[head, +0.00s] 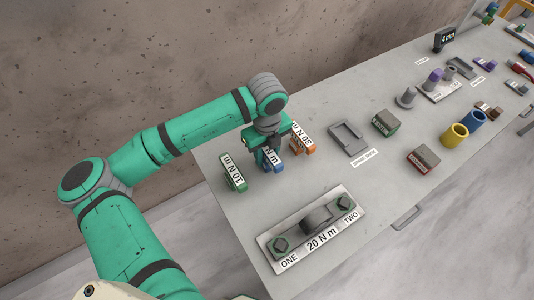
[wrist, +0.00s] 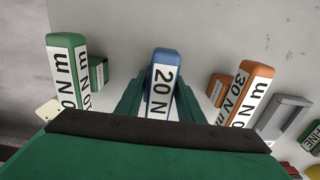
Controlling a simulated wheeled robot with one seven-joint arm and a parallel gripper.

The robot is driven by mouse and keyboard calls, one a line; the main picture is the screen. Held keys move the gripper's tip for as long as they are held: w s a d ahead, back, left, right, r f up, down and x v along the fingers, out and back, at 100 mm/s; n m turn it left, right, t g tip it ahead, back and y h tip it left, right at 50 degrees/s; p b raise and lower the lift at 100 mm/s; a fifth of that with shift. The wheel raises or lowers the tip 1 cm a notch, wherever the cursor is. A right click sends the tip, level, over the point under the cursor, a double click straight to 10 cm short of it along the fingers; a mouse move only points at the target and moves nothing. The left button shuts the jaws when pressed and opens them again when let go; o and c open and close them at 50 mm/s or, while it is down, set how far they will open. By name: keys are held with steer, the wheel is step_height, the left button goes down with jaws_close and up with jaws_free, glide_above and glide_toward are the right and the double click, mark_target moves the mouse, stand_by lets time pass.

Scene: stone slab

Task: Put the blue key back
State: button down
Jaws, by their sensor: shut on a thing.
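The blue key (head: 279,168), labelled 20 N m, is between the fingers of my gripper (head: 268,155), which is shut on it. In the wrist view the blue key (wrist: 161,62) shows its blue top and white label between the two green fingers of my gripper (wrist: 160,98). It stands in line between the green 10 N m key (head: 233,172) on the left and the orange 30 N m key (head: 302,146) on the right. My gripper hides part of it in the head view, and I cannot tell whether its underside touches the slab.
A plate (head: 270,246) marked ONE, 20 N m and TWO with two bolts lies near the front edge. A grey tray (head: 348,139), labelled blocks, a yellow cup (head: 454,136) and a blue cup (head: 473,121) stand to the right. Bare slab separates the keys from the plate.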

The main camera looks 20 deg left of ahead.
steer(key=shift+f, duration=0.2)
steer(key=c, duration=1.2)
jaws_free()
step_height(320, 180, up, 12)
steer(key=shift+r, duration=0.2)
